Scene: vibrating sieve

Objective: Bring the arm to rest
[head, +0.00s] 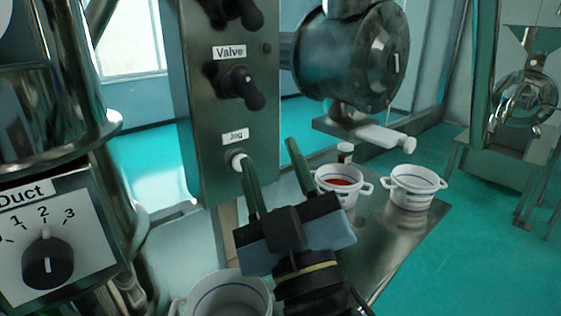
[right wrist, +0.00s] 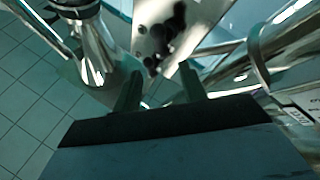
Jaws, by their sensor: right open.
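My right gripper (head: 268,160) is open and empty, with its two fingers apart and pointing up in front of the control panel (head: 222,130). Its left fingertip overlaps the area beside the white Jog button (head: 238,161); I cannot tell whether it touches. In the right wrist view the two fingers (right wrist: 160,92) are spread with nothing between them, and the panel (right wrist: 172,30) shows beyond them. My left gripper does not show in the head view.
A white pot with red contents (head: 341,199) and another white pot (head: 412,201) stand on the metal table (head: 395,240). A third pot (head: 228,300) is at the bottom. The Duct dial (head: 47,262) is at left. A steel drum (head: 340,60) hangs above the table.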

